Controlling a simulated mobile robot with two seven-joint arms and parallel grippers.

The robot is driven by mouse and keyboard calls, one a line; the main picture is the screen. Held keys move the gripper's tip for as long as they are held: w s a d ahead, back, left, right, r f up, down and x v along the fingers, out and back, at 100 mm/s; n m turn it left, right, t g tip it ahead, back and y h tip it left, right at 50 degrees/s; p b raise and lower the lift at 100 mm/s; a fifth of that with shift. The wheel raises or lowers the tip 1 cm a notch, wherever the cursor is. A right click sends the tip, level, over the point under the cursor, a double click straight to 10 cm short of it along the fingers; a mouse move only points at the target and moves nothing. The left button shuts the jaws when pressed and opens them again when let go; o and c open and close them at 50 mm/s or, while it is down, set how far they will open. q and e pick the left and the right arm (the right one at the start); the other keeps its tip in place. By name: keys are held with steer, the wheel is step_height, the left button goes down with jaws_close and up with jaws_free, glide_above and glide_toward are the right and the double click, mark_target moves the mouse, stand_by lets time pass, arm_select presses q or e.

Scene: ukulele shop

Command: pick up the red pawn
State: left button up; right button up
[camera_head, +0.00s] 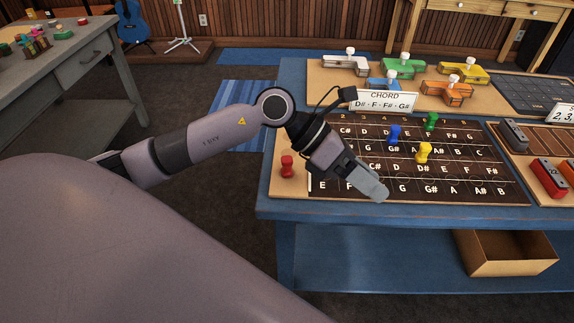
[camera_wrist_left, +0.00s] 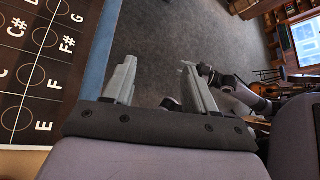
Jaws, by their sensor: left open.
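The red pawn (camera_head: 287,165) stands upright on the wooden strip at the left end of the dark note board (camera_head: 330,187). My left gripper (camera_head: 375,192) is right of the pawn, above the board's front rows, pointing down and right, and does not touch the pawn. In the left wrist view the left gripper (camera_wrist_left: 160,65) has its two fingers apart with nothing between them. The pawn is not in the left wrist view. My right gripper (camera_wrist_left: 188,66) shows small in the left wrist view, beyond the left fingers, over the floor; its jaw state is unclear.
Blue (camera_head: 393,134), green (camera_head: 431,121) and yellow (camera_head: 424,152) pawns stand on the board. A white CHORD sign (camera_head: 384,99) stands behind it. Coloured clamp-like pieces sit at the back of the blue table (camera_head: 270,205). An open box (camera_head: 506,252) is below the table's front edge.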

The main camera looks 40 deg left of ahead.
arm_select(q)
steer(key=w+a+f+y, duration=0.25)
steer(key=a+y, duration=0.25)
steer(key=a, duration=0.4)
steer(key=g+y, duration=0.1)
steer(key=y, duration=0.4)
glide_above(286, 159)
steer(key=shift+s+a+f, duration=0.15)
steer(key=shift+s+a, duration=0.05)
steer(key=shift+s, duration=0.2)
steer(key=shift+a+f, duration=0.15)
steer(key=shift+f, duration=0.15)
steer(key=shift+w+d+f+p, duration=0.15)
steer(key=shift+f, duration=0.9)
steer(key=shift+w+d+f+p, duration=0.1)
steer(key=shift+w+f+p, duration=0.1)
steer(key=shift+f, duration=0.8)
steer(key=shift+w+d+f+p, duration=0.1)
steer(key=shift+d+f+p, duration=0.05)
steer(key=shift+f, duration=0.9)
jaws_close()
